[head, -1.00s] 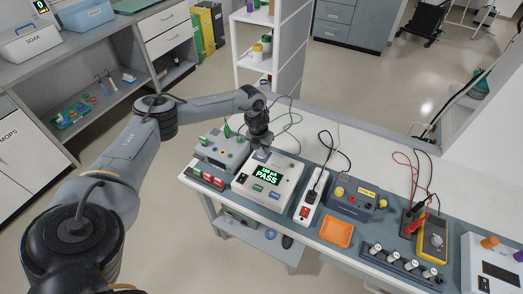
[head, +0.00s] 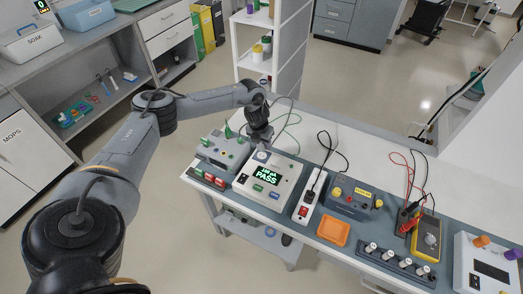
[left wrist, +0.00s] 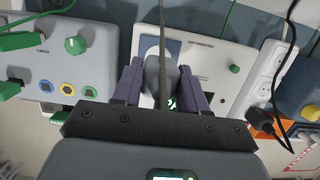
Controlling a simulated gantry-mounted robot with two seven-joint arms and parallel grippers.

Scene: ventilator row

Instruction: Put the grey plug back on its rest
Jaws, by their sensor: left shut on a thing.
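My left gripper (head: 263,143) is over the back of the white tester (head: 290,187), whose screen reads PASS. In the left wrist view its two purple-grey fingers (left wrist: 162,88) are shut on the grey plug (left wrist: 153,74). A dark cable runs up from the plug. Behind it, the white tester panel (left wrist: 225,62) carries a blue-grey patch (left wrist: 173,48). In the head view a round pale fitting shows on the tester just below the gripper. The plug itself is mostly hidden there. I cannot tell whether it touches the panel. My right gripper is out of view.
A grey box with a green knob (head: 222,150) stands left of the tester. A white power strip (head: 310,199) with a black plug and cable stands right. Beyond are a dark box (head: 350,197), orange tray (head: 335,231) and yellow meter (head: 427,240). The bench's back strip is mostly clear.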

